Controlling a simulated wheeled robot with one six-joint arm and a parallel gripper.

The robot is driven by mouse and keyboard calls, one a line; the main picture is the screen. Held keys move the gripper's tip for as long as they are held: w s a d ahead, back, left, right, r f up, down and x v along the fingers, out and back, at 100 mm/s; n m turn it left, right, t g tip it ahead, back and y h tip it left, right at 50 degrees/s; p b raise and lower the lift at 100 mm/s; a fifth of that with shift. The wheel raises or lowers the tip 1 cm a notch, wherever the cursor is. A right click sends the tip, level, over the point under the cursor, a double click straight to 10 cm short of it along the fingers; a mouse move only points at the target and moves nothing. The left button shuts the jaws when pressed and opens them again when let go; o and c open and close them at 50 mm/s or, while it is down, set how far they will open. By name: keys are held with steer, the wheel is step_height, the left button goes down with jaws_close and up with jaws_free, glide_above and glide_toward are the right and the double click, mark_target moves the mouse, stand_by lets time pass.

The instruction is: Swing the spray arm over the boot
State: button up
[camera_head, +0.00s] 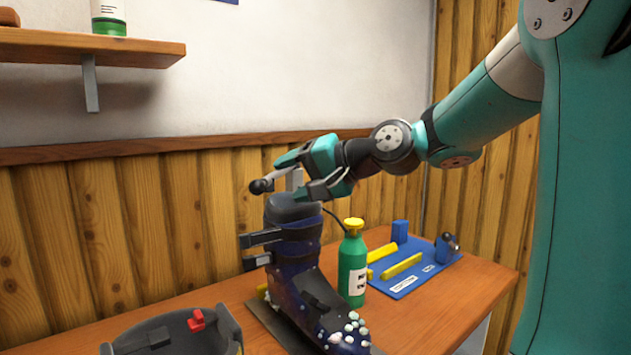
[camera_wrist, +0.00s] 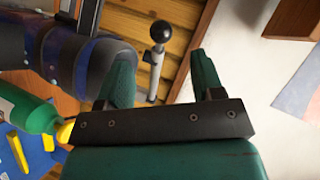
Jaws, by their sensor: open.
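The dark blue ski boot (camera_head: 290,258) stands upright on the bench, with pale lumps on its toe; part of it shows in the wrist view (camera_wrist: 88,65). A metal rod with a black ball knob (camera_head: 259,186), which I take for the spray arm's handle, is near the boot's top. In the wrist view the knob (camera_wrist: 160,32) lies beyond my fingertips, between their lines. My gripper (camera_head: 291,178) is open above the boot cuff, and both fingers show apart in the wrist view (camera_wrist: 160,68). I cannot tell whether they touch the rod. The rest of the spray arm is hidden.
A green bottle (camera_head: 352,275) with a yellow cap stands close right of the boot. A blue mat (camera_head: 408,284) with yellow bars and blue pieces lies behind it. A dark grey open container (camera_head: 180,341) is at front left. A wooden shelf (camera_head: 130,50) hangs upper left.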

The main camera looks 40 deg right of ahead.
steer(key=shift+s+d, duration=0.5)
steer(key=shift+s, duration=0.25)
steer(key=shift+s+d, duration=0.5)
steer(key=shift+s, duration=0.2)
